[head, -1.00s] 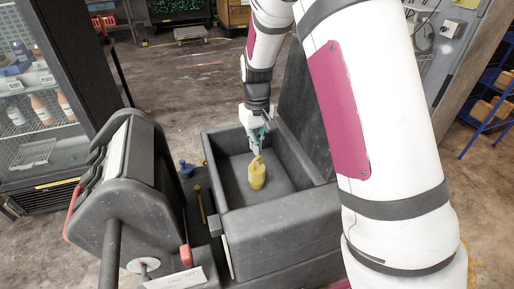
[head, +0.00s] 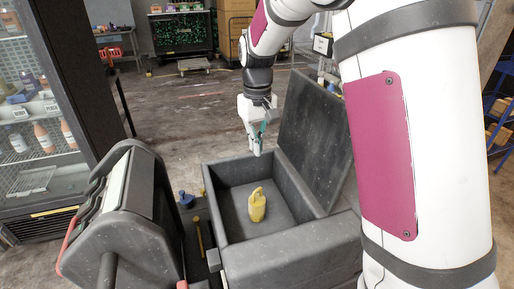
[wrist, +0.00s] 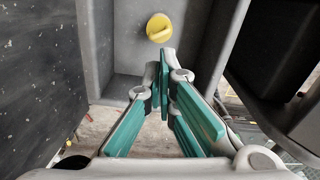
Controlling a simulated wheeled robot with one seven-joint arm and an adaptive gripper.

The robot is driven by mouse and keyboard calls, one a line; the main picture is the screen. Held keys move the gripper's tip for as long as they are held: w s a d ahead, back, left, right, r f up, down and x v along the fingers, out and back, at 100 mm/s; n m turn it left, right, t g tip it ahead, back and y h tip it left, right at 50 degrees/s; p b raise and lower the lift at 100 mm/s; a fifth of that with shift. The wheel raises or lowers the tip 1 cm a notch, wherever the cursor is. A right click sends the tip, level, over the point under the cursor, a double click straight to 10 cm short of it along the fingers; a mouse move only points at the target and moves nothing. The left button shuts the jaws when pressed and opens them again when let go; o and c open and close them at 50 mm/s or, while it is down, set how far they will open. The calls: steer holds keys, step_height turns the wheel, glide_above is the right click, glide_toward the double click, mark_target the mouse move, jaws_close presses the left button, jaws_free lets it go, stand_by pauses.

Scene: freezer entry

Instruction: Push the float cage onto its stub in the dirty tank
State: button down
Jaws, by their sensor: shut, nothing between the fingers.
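The yellow float cage (head: 257,206) stands upright on the floor of the dark grey tank (head: 296,236), a loop handle at its top. From above, in the wrist view, the cage (wrist: 159,28) shows as a round yellow shape with a bar across it. Whether it is seated on the stub cannot be told; the stub is hidden. My gripper (head: 257,150) is above the tank's far rim, apart from the cage. In the wrist view its teal fingers (wrist: 163,85) are closed together with nothing between them.
The tank's lid (head: 315,130) stands open at the right. A dark machine (head: 130,225) with a red lever is at the left. A blue knob (head: 186,199) and a yellow rod (head: 199,238) are between it and the tank. Open floor lies behind.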

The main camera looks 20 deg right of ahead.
steer(key=n+p, duration=0.4)
steer(key=n, duration=0.5)
glide_above(257, 190)
step_height(257, 190, down, 8)
steer(key=shift+r, duration=0.15)
steer(key=shift+f, duration=0.6)
steer(key=shift+f+b, duration=0.5)
steer(key=shift+f, duration=2.05)
steer(key=shift+f, duration=0.4)
